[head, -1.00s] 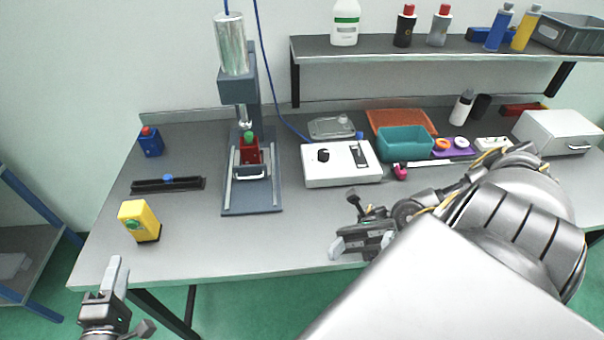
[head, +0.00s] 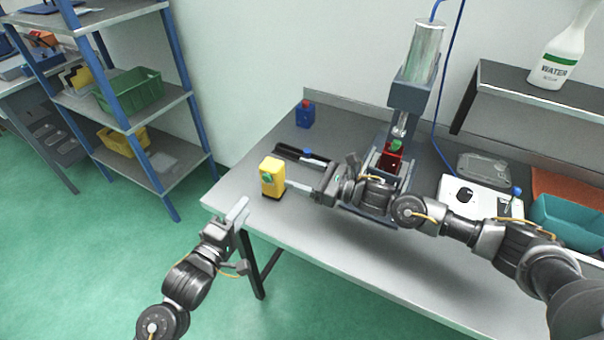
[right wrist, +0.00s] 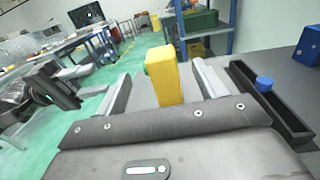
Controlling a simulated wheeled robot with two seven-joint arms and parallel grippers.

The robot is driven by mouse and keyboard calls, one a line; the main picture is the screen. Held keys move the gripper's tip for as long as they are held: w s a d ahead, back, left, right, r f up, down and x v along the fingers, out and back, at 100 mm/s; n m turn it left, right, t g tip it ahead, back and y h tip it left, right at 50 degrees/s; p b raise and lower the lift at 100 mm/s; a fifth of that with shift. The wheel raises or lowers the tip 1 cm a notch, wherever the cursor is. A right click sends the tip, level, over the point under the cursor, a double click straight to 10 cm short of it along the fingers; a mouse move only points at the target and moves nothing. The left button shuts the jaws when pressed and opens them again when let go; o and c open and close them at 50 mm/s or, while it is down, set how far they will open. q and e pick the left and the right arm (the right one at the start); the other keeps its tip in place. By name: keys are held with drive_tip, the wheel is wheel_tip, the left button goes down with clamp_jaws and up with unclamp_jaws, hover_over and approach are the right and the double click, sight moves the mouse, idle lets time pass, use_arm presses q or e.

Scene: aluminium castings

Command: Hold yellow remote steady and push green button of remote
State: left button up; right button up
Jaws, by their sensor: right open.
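The yellow remote (head: 272,176) stands upright near the left end of the table, with its green button (head: 266,178) on the side facing left. My right gripper (head: 298,186) is open just right of the remote. In the right wrist view, the remote (right wrist: 165,76) stands ahead between its two spread fingers, with no clear contact. The green button there shows at the remote's left edge. My left gripper (head: 240,211) is beyond the table's left front corner, below and left of the remote, apart from it and empty. In the right wrist view, its two fingers (right wrist: 82,80) look apart.
A black rail with a blue knob (head: 308,153) lies behind my right gripper. A blue box with a red top (head: 305,114) stands farther back. The press (head: 404,98) stands right of these. Blue-posted shelving (head: 121,102) stands left of the table, with open floor between.

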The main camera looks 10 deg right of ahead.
sight(262, 162)
drive_tip(key=x, duration=1.1)
drive_tip(key=shift+d, duration=0.1)
drive_tip(key=c, duration=1.1)
use_arm(q)
clamp_jaws()
use_arm(e)
drive_tip(key=shift+c, duration=0.2)
drive_tip(key=shift+s, duration=0.1)
idle(0.6)
